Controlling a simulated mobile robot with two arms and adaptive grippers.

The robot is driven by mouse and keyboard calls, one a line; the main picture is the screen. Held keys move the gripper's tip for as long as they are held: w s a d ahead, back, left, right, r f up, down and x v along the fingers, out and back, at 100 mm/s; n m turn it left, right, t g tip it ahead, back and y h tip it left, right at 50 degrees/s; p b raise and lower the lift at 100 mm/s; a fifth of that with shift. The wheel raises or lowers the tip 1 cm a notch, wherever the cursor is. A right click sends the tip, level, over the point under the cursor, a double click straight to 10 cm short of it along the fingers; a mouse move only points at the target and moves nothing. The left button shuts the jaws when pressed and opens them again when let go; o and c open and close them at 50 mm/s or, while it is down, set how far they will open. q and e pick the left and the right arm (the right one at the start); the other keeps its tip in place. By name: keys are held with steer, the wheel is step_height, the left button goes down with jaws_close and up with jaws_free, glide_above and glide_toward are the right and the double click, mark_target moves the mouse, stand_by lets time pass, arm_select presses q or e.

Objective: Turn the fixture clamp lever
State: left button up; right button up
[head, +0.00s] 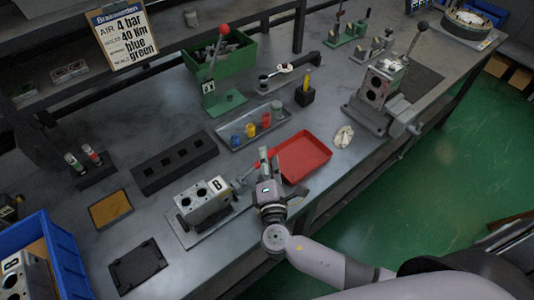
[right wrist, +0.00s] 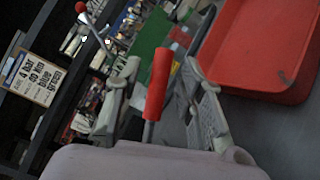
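The valve block marked B (head: 204,196) sits in a fixture on a grey plate at the front of the bench. A clamp lever (head: 251,170) with a red end reaches from its right side toward my right gripper (head: 268,156). In the right wrist view, the lever's red grip (right wrist: 158,82) stands upright between the two fingers of my right gripper (right wrist: 160,95). The fingers are apart, with a gap seen on both sides of the grip. In the head view the gripper partly hides the grip. My left gripper is not in view.
A red tray (head: 302,157) lies just right of my right gripper. A tray of coloured parts (head: 246,129) is behind it. A second fixture with a block (head: 381,88) and a black-knobbed lever stands to the right. A green press with a red-knobbed lever (head: 214,80) stands farther back.

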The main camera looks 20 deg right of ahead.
steer(key=shift+w+d, duration=0.15)
steer(key=shift+w, duration=0.45)
steer(key=shift+c, duration=0.5)
jaws_close()
